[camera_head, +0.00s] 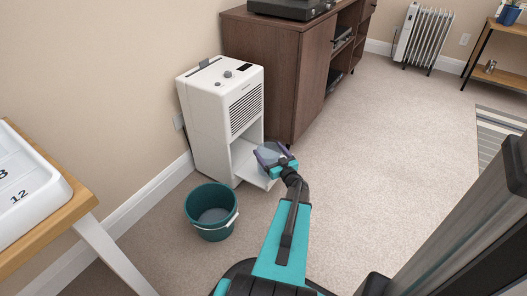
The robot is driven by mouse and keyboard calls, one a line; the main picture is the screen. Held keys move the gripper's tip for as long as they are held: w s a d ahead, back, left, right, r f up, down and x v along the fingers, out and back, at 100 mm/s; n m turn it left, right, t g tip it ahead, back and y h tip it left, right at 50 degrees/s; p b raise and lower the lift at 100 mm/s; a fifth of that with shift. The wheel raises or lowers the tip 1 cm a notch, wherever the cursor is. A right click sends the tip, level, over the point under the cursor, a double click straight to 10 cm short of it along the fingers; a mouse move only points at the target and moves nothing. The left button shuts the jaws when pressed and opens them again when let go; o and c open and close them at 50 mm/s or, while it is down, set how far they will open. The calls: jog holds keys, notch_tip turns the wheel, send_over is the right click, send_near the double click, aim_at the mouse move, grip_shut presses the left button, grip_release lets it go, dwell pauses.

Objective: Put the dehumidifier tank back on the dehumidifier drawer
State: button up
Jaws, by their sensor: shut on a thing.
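The white dehumidifier (218,115) stands against the wall. Its lower bay is open and its white drawer (246,166) sticks out toward the right. The translucent bluish tank (266,152) is at the drawer, and my gripper (276,162) is shut on it. The tank overlaps the outer part of the drawer in the picture. I cannot tell whether it touches the drawer floor. My gripper and wrist hide the tank's right and lower parts.
A teal bucket (211,212) with some liquid stands on the carpet in front of the dehumidifier. A brown cabinet (282,80) stands close behind it. A wood-topped table (75,205) is at the left. The carpet (370,140) to the right is clear.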

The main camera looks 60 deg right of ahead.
aim_at(265, 150)
jog(key=x, duration=0.2)
jog(key=b+x, duration=0.1)
jog(key=x, duration=0.1)
jog(key=f+b+x, duration=0.1)
jog(key=x, duration=0.2)
jog(key=shift+s+d, duration=0.15)
jog(key=shift+d, duration=0.15)
jog(key=shift+w+d+r, duration=0.2)
jog(key=shift+w, duration=0.1)
jog(key=shift+f, duration=0.1)
jog(key=shift+f+b, duration=1.5)
jog(key=shift+f, duration=0.35)
jog(key=o, duration=1.6)
